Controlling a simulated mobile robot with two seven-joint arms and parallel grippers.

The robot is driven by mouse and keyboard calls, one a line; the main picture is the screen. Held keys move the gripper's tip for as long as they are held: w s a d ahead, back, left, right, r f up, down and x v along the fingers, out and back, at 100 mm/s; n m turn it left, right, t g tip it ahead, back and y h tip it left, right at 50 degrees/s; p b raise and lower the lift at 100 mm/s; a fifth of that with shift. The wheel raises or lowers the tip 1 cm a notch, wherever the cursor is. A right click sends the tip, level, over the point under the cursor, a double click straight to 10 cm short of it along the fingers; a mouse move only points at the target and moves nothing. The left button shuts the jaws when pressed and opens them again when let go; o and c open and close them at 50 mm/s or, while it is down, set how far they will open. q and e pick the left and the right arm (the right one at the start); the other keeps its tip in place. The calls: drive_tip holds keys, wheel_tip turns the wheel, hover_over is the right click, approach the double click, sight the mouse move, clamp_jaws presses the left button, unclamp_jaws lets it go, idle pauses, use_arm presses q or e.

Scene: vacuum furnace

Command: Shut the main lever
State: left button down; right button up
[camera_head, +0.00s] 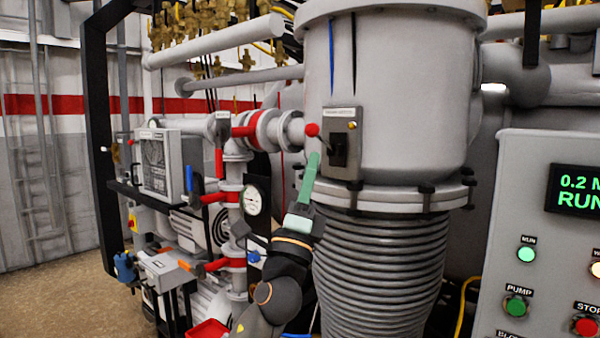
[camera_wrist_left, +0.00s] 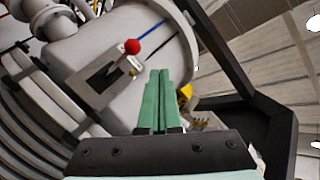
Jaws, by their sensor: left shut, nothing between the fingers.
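The main lever has a red ball knob (camera_head: 312,129) on a short stem. It comes out of a dark slot in a grey plate (camera_head: 354,130) on the side of the large grey vessel. In the head view the knob stands out to the upper left of the slot. In the left wrist view the knob (camera_wrist_left: 132,46) is left of and above my green fingertips. My left gripper (camera_head: 314,157) is shut and empty, its fingers pointing up just below the knob, with no clear contact. My right gripper is out of view.
A ribbed grey bellows (camera_head: 380,265) is below the vessel (camera_head: 405,90). Pipes with red valve handles and a round gauge (camera_head: 252,200) are left of my arm. A control panel (camera_head: 520,190) with lit buttons is at the right. Floor is open at far left.

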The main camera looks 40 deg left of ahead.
use_arm(q)
drive_tip(key=shift+h, duration=0.3)
drive_tip(key=shift+s+d, duration=0.25)
drive_tip(key=shift+s, duration=1)
drive_tip(key=shift+s+d, duration=0.2)
drive_tip(key=shift+s, duration=1.05)
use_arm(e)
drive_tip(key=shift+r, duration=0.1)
